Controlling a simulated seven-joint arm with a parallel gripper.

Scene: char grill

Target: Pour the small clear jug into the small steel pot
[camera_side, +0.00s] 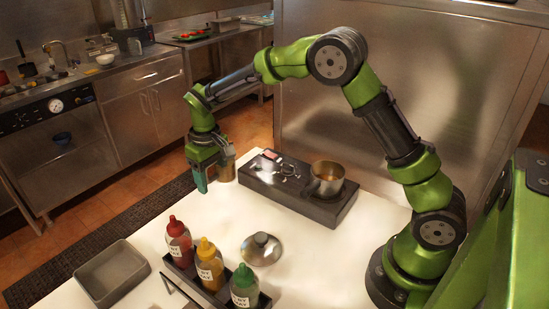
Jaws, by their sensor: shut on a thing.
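The small steel pot (328,172) stands open and upright on the right part of a dark block on the white counter, its handle pointing toward the front. My gripper (207,172) is at the far left edge of the counter, pointing down, left of the block. It is shut on a small see-through, amber-looking vessel (227,170), which seems to be the clear jug. The vessel looks about upright. The fingers hide part of it, and its contents and its gap to the counter cannot be made out. The pot is well to the right of the gripper.
The dark block (290,198) has small metal items on its left part. A steel lid (261,249) lies in front. Red (178,243), yellow (209,265) and green (244,287) squeeze bottles stand in a rack. A grey tray (112,273) is at front left.

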